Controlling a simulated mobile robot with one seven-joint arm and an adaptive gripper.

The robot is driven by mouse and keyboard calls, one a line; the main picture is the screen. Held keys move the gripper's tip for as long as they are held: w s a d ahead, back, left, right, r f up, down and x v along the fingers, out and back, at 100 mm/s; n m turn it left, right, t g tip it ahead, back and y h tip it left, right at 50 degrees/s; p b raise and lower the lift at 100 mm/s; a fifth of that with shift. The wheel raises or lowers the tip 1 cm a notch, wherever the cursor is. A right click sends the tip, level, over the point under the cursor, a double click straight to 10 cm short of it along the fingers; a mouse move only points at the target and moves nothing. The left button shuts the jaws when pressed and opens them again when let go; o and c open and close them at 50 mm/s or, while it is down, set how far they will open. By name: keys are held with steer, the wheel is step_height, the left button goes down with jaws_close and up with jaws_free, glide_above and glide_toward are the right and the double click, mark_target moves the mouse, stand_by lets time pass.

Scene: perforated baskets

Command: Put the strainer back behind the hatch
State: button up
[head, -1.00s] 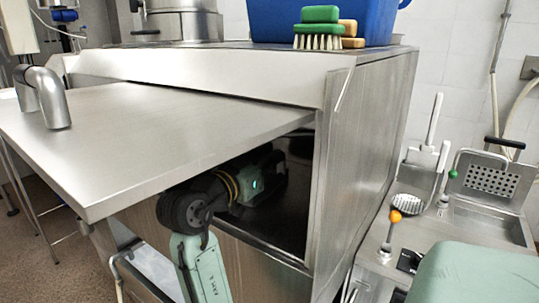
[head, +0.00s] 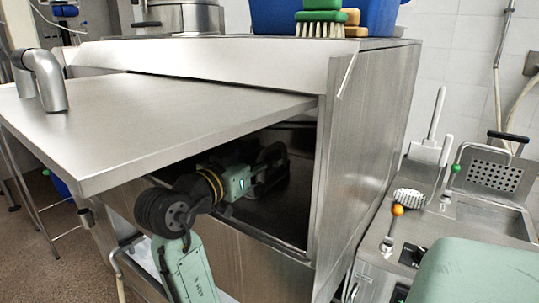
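The hatch (head: 150,120) is a flat steel door that stands open, sticking out level from the front of the steel housing. My gripper (head: 276,166) is inside the dark opening under it, pointing to the right and inward. Its dark fingers blend into the shadow, so I cannot tell whether they are open or shut. No strainer can be clearly made out in or beside the gripper. A dark curved edge (head: 296,125) shows at the upper back of the opening; I cannot tell what it belongs to.
The opening's right post (head: 318,170) and the hatch's underside are close around my arm. A perforated plate or basket with a black handle (head: 492,170) is at the right sink. A white brush (head: 409,197) lies near an orange-knobbed lever (head: 397,210). A blue bin (head: 275,20) stands on top.

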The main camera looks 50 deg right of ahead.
steer(key=a, duration=0.2)
steer(key=a+b, duration=0.1)
steer(key=a, duration=0.2)
steer(key=a+b, duration=0.1)
steer(key=a, duration=0.2)
steer(key=shift+s+a, duration=0.15)
steer(key=shift+s, duration=0.2)
